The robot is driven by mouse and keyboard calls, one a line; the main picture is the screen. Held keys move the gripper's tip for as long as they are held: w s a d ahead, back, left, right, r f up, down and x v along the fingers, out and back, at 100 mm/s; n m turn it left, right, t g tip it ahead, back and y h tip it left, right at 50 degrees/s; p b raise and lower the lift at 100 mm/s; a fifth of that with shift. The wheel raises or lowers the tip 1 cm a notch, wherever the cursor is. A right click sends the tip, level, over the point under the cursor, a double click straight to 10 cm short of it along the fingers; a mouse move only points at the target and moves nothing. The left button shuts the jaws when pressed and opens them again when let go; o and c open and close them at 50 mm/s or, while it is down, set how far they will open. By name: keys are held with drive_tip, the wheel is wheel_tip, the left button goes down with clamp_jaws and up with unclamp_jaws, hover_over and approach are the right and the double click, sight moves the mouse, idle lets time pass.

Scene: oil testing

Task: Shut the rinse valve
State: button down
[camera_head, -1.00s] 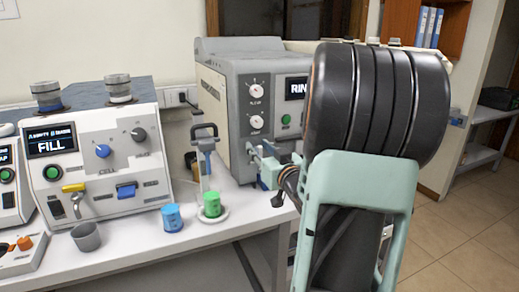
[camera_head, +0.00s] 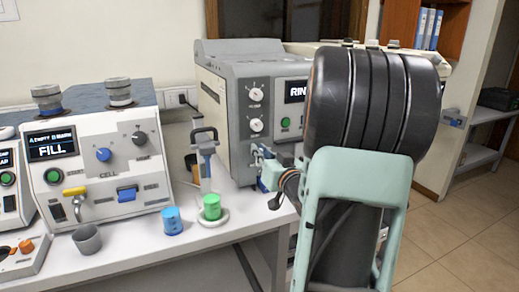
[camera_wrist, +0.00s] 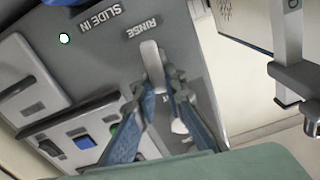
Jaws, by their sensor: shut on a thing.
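The rinse valve is a pale lever (camera_wrist: 150,55) under the RINSE label on the grey panel, in the wrist view. My gripper (camera_wrist: 157,82) is shut on this lever, with one finger on each side. The fingers hide part of it. In the head view my gripper (camera_head: 262,158) is at the front of the grey machine (camera_head: 226,122), whose screen (camera_head: 294,91) begins with "RIN". My arm covers the rest of that screen and much of the panel, and the valve cannot be made out there.
A white machine (camera_head: 108,185) with a FILL screen stands at left. A grey cup (camera_head: 87,239), a blue-capped container (camera_head: 172,221) and a green-capped container (camera_head: 212,207) stand on the white bench (camera_head: 150,254). A black-handled stand (camera_head: 205,150) is just left of my gripper.

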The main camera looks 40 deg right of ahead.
drive_tip(key=m+p, duration=0.2)
drive_tip(key=m, duration=0.1)
drive_tip(key=shift+d, duration=0.3)
drive_tip(key=shift+s+d+f+m+p, duration=0.1)
drive_tip(key=shift+d+f+m+p, duration=0.2)
drive_tip(key=shift+m+p, duration=1.4)
drive_tip(key=shift+s+d+f+m+p, duration=0.1)
drive_tip(key=shift+f+m+p, duration=0.4)
drive_tip(key=shift+m, duration=2.2)
drive_tip(key=shift+d+f+m+p, duration=0.25)
drive_tip(key=shift+m+p, duration=1)
drive_tip(key=shift+m, duration=0.95)
drive_tip(key=shift+f, duration=0.1)
drive_tip(key=c, duration=2)
unclamp_jaws()
drive_tip(key=shift+o, duration=0.2)
